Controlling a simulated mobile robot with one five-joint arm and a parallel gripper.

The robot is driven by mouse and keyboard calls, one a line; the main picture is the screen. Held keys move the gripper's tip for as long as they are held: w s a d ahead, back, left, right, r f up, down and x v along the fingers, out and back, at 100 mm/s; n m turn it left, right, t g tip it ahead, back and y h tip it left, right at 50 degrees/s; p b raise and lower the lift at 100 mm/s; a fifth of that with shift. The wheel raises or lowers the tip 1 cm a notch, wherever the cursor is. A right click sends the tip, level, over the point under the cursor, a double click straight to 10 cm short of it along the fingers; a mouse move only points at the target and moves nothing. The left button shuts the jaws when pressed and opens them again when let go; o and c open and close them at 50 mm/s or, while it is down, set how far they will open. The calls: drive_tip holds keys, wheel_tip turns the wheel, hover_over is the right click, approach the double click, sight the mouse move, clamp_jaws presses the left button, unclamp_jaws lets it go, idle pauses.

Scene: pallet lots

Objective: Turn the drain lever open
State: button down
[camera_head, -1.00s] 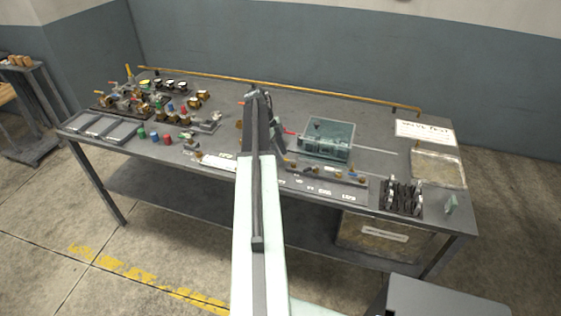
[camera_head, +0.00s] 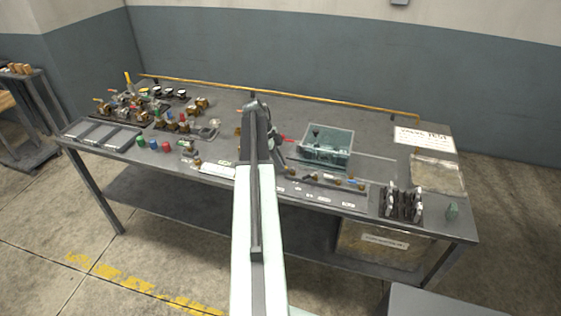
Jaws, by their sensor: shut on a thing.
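A small red lever (camera_head: 285,138) shows at the left of a clear blue-green tank (camera_head: 327,158), near the middle of the table. My gripper (camera_head: 275,147) is beside it, at the end of my arm. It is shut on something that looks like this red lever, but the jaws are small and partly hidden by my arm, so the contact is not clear. Dark fittings show inside the tank, and its upper walls look empty. Whatever lies directly behind my arm is hidden.
A brass pipe (camera_head: 300,99) runs along the table's back edge. Several valves (camera_head: 130,103), grey trays (camera_head: 100,134) and coloured caps (camera_head: 153,144) are at the left. A labelled strip (camera_head: 325,193), a black rack (camera_head: 402,204) and a white sign (camera_head: 424,139) are at the right.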

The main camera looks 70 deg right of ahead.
drive_tip(key=a+n, duration=0.1)
drive_tip(key=n, duration=0.1)
drive_tip(key=s+a+n+h, duration=0.1)
drive_tip(key=n, duration=0.1)
drive_tip(key=shift+t+h, duration=0.3)
drive_tip(key=shift+t, duration=0.1)
drive_tip(key=n, duration=0.2)
drive_tip(key=s+a+n+h, duration=0.1)
drive_tip(key=n, duration=0.1)
drive_tip(key=shift+a+t, duration=0.15)
drive_tip(key=shift+t, duration=0.25)
drive_tip(key=n, duration=0.1)
drive_tip(key=s+n+t, duration=0.1)
drive_tip(key=n, duration=0.1)
drive_tip(key=n+h, duration=0.1)
drive_tip(key=shift+s+a+t, duration=0.3)
drive_tip(key=shift+s+a, duration=0.05)
drive_tip(key=shift+a, duration=0.05)
drive_tip(key=shift+s+n+t, duration=0.4)
drive_tip(key=shift+s+n, duration=0.05)
drive_tip(key=shift+n, duration=0.7)
drive_tip(key=shift+s+n+t, duration=0.4)
drive_tip(key=shift+n, duration=0.75)
drive_tip(key=c, duration=1.5)
unclamp_jaws()
drive_tip(key=shift+o, duration=0.2)
